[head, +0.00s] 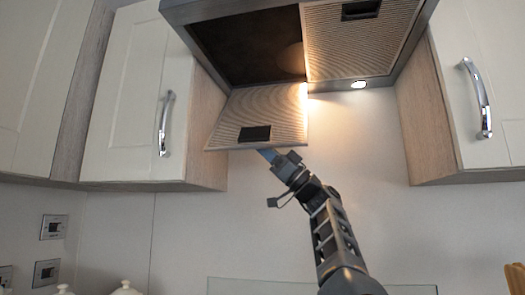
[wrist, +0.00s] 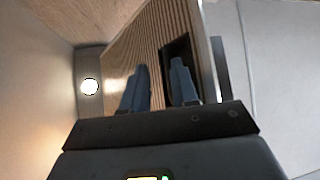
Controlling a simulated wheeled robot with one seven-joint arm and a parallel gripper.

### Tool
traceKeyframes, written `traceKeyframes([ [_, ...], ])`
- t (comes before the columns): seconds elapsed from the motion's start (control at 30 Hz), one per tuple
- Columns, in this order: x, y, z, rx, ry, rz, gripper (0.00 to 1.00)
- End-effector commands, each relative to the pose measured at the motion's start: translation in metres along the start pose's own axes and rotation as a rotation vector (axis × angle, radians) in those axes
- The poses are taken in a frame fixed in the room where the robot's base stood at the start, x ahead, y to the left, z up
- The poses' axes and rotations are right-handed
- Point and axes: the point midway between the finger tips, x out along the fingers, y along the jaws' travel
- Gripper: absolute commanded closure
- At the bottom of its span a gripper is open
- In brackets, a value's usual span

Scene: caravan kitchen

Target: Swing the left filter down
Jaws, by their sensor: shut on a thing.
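The left filter (head: 275,108) is a ribbed metal panel with a black recessed handle (head: 255,133). In the head view it hangs tilted down from the cooker hood, leaving the dark left opening (head: 245,48) uncovered. My gripper (head: 266,153) is at its lower edge, just below the handle. In the wrist view my gripper (wrist: 160,78) has one blue finger over the ribbed face of the left filter (wrist: 150,35) and the other in the dark handle recess. It is shut on the filter by the handle; the exact contact is hard to see.
The right filter (head: 360,40) lies flat in the hood, beside a lit lamp (head: 358,85). A left cupboard (head: 135,100) and a right cupboard (head: 470,90) flank the hood.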

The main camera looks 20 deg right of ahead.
Motion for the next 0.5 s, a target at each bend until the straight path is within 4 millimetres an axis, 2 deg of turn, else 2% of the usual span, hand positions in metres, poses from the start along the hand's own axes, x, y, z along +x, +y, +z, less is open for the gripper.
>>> traceKeyframes([
  [0.03, 0.0, 0.003, -0.006, -0.004, 0.008, 0.007, 0.82],
  [0.37, -0.003, 0.003, -0.005, -0.003, 0.007, 0.009, 0.82],
  [0.5, -0.011, 0.003, -0.004, -0.004, 0.007, 0.009, 0.82],
])
